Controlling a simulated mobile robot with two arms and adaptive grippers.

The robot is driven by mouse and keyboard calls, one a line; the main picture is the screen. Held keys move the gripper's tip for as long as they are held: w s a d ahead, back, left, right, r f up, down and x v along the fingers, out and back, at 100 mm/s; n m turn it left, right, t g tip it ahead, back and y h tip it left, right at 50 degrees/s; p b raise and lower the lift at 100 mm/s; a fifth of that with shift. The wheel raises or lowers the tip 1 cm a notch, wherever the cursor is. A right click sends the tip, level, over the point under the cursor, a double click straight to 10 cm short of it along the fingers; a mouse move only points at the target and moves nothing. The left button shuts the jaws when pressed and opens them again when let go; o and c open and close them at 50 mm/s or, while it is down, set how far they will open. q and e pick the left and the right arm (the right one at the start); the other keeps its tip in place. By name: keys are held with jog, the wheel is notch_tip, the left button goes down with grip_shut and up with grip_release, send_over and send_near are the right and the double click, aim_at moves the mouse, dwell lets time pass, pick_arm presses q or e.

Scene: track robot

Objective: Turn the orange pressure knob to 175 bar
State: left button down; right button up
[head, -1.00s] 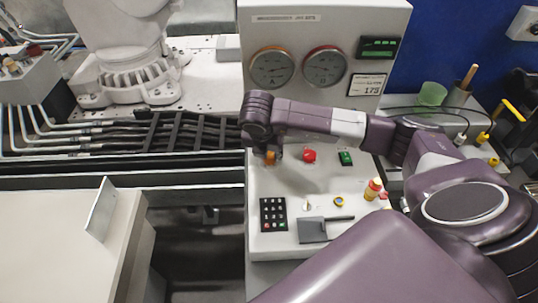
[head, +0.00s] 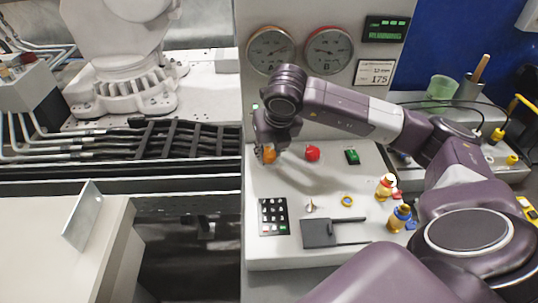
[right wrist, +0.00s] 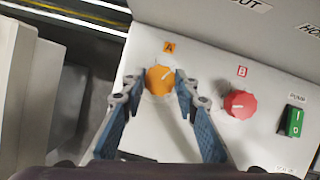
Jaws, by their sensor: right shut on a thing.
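The orange pressure knob (head: 268,154) is on the control panel (head: 330,183), at the left of its back row. In the right wrist view the same knob (right wrist: 159,79) has a pale pointer line and sits below a tag marked A. My right gripper (right wrist: 160,83) is shut on the knob, with one blue-grey finger on each side of it. In the head view my right wrist hides part of the knob. Gauge A (head: 271,50) stands behind it, its reading too small to tell. A card (head: 374,77) shows 175. My left gripper is out of view.
A red knob (head: 312,153) marked B and a green switch (head: 352,156) sit right of the orange knob. Gauge B (head: 329,50) is on the upright panel.

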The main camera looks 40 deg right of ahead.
dwell(0.4)
jog(key=o, duration=1.1)
jog(key=shift+o, duration=0.2)
jog(key=v, duration=1.2)
